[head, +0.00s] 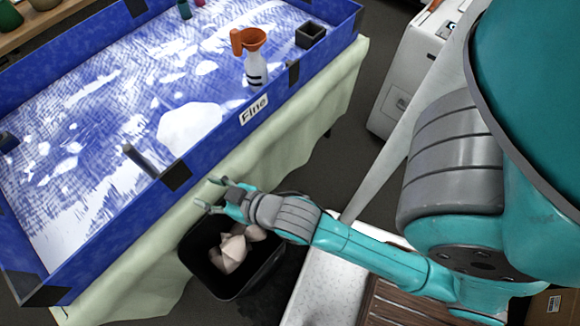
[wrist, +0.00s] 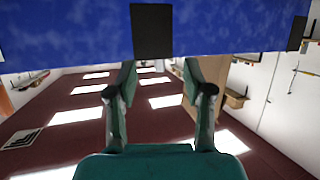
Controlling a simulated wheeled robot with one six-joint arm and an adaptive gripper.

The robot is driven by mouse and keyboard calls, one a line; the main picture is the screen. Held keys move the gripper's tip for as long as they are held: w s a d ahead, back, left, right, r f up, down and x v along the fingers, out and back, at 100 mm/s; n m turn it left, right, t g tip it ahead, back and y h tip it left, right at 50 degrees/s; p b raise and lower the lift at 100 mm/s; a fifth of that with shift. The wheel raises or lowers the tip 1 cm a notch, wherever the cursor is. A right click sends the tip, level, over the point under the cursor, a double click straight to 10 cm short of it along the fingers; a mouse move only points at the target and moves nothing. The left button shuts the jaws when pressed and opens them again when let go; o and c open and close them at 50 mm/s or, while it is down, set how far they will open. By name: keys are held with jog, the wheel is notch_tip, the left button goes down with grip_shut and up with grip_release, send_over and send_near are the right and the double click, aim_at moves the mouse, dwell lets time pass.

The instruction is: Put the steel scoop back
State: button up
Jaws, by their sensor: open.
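My gripper (head: 208,193) is open and empty, just outside the near wall of the blue tray (head: 217,143), above the black bin. In the wrist view, the two fingers of my gripper (wrist: 159,80) stand apart with nothing between them, and the blue tray wall (wrist: 80,28) with a black patch (wrist: 152,30) crosses the top. A dark grey, bar-like piece (head: 140,160) rises at the inside of the near wall; I cannot tell whether it is the steel scoop. No scoop shows clearly in either view.
White sand (head: 190,125) lies in patches in the tray. An orange funnel (head: 248,40) sits on a white bottle (head: 255,69) near a small black box (head: 310,35). A "Fine" label (head: 254,109) marks the wall. The black bin (head: 240,287) below holds crumpled pale pieces.

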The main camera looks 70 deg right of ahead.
jog(key=s, duration=2.3)
jog(key=shift+s+r+t, duration=0.25)
jog(key=shift+r+t, duration=0.05)
jog(key=shift+t, duration=0.1)
